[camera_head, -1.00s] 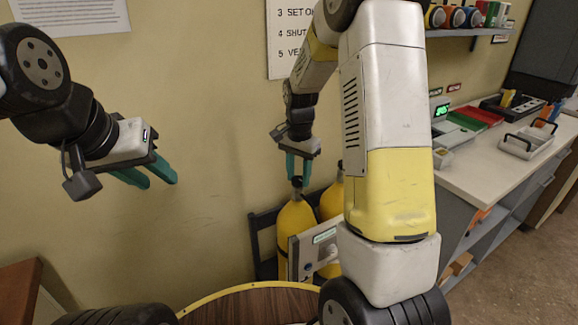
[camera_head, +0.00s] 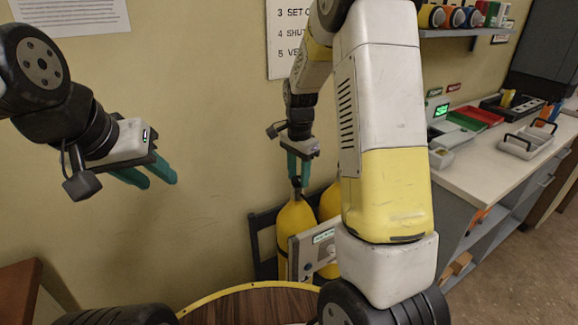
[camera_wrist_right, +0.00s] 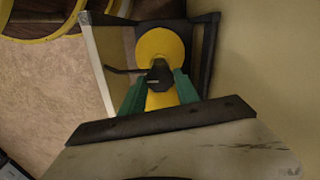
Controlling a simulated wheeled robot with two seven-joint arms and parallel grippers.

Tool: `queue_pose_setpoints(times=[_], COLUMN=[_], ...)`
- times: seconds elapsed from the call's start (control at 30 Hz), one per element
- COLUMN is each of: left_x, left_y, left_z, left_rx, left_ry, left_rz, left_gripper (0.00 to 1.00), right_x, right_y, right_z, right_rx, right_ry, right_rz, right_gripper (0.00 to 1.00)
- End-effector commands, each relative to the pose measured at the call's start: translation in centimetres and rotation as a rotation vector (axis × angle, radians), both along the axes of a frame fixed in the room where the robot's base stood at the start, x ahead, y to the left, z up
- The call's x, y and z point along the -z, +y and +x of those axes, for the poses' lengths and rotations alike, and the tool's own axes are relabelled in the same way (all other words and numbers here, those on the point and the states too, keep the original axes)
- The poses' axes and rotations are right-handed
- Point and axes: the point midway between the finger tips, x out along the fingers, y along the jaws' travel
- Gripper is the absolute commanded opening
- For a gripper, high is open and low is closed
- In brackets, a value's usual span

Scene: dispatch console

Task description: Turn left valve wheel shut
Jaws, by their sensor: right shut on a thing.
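The left valve wheel (camera_wrist_right: 158,76) is a small dark knob on top of the left yellow cylinder (camera_head: 296,232). The cylinder stands upright in a dark rack by the wall. My right gripper (camera_head: 298,178) points down over the cylinder, its green fingers on either side of the wheel and shut on it. The right wrist view shows the dark wheel between the green fingertips, with a yellow cylinder top beyond it. The fingers partly hide the wheel in the head view. My left gripper (camera_head: 148,176) hangs in the air at the left, with its green fingers apart and empty.
A second yellow cylinder (camera_head: 330,203) stands just right of the first, partly behind my right arm. A grey panel (camera_head: 312,252) stands in front of the cylinders. A white counter (camera_head: 485,165) with trays is at the right. A round wooden table (camera_head: 250,305) is at the front.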

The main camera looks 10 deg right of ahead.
Motion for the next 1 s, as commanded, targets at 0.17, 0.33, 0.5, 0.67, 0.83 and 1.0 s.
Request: queue_pose_setpoints(times=[0.17, 0.33, 0.5, 0.67, 0.83, 1.0], left_x=[0.0, 0.0, 0.0, 0.0, 0.0, 0.0], left_y=[0.0, 0.0, 0.0, 0.0, 0.0, 0.0], left_z=[0.0, 0.0, 0.0, 0.0, 0.0, 0.0], left_rx=[0.0, 0.0, 0.0, 0.0, 0.0, 0.0], left_ry=[0.0, 0.0, 0.0, 0.0, 0.0, 0.0], left_rz=[0.0, 0.0, 0.0, 0.0, 0.0, 0.0], left_gripper=[0.36, 0.36, 0.36, 0.36, 0.36, 0.36], right_x=[-0.1, 0.0, -0.6, -3.0, -5.8, -7.5], right_y=[0.0, 0.0, 0.0, 0.0, 0.0, 0.0], right_z=[0.1, 0.1, 0.1, 0.1, 0.1, 0.1], right_rx=[0.001, 0.0, 0.0, 0.0, 0.0, 0.0], right_ry=[-0.003, -0.002, -0.003, -0.006, -0.006, -0.003], right_rz=[0.001, 0.001, 0.001, 0.001, 0.001, 0.001], right_gripper=[0.59, 0.59, 0.59, 0.59, 0.59, 0.59])
